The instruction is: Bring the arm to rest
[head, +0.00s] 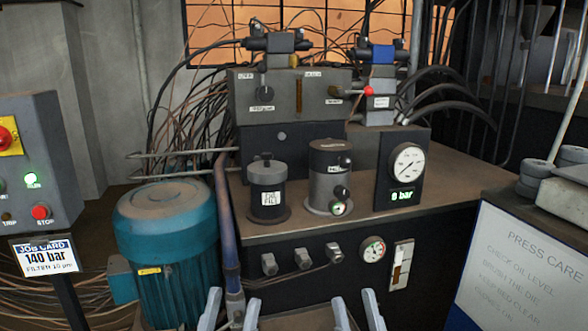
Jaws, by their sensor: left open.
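My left gripper (231,309) shows at the bottom edge of the head view, left of centre. Its two pale fingers stand apart with nothing held between them. My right gripper (357,310) shows at the bottom edge, right of centre. Its two fingers also stand apart and hold nothing. Both grippers appear in front of the hydraulic bench (300,228), and only their finger ends are in view. The rest of both arms is out of the picture. I cannot tell how far the fingers are from the bench front.
A teal motor (168,250) stands left of the bench. A filler pot (267,190), a filter housing (328,180) and a gauge block (403,178) reading 8 bar stand on the bench. A job card (47,258) reads 140 bar. A press care sign (530,265) is at right.

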